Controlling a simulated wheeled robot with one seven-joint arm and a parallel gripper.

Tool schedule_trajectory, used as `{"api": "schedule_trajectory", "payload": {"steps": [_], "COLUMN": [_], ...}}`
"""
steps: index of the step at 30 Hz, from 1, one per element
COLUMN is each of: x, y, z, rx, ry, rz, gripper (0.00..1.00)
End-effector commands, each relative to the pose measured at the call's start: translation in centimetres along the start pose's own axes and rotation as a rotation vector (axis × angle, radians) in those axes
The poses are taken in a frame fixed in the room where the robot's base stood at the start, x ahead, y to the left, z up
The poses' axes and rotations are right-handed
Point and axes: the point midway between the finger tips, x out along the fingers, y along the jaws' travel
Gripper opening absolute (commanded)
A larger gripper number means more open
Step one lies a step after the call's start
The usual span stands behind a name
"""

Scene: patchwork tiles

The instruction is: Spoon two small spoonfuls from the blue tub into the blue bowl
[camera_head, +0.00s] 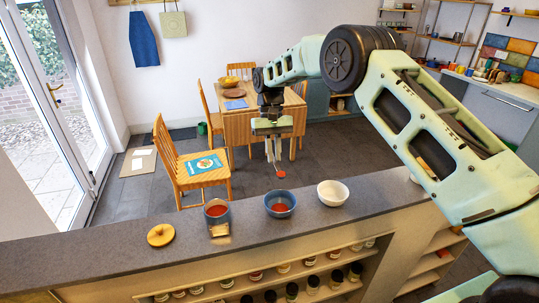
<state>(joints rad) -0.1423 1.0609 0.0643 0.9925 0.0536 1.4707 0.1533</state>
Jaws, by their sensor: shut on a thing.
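The blue tub (229,217) stands on the counter, open, with red contents and a tan label on its front. The blue bowl (281,214) stands to its right, and some red stuff shows inside it. My gripper (272,138) is shut on a spoon (279,165) that hangs down from it. The spoon's head is at the lower end and looks red, so it seems to carry some of the red stuff. In the picture the spoon's head is above the blue bowl, apart from it.
A white bowl (333,193) stands right of the blue bowl on the grey counter (110,262). A round yellow lid (160,235) lies left of the tub. Shelves with several jars are below the counter. A chair (182,172) and a wooden table (235,121) stand beyond.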

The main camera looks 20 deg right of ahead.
Motion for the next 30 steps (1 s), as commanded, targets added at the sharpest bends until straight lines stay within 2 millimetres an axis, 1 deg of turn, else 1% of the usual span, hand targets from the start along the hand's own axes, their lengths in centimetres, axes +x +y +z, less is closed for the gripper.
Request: {"api": "schedule_trajectory", "payload": {"steps": [7,14,30], "x": [0.0,0.2,1.2], "y": [0.0,0.0,0.0], "z": [0.1,0.4,1.7], "rx": [-0.002,-0.004,-0.017], "ry": [0.010,0.069,0.387], "rz": [0.001,0.003,0.011], "gripper": [0.00,0.00,0.00]}}
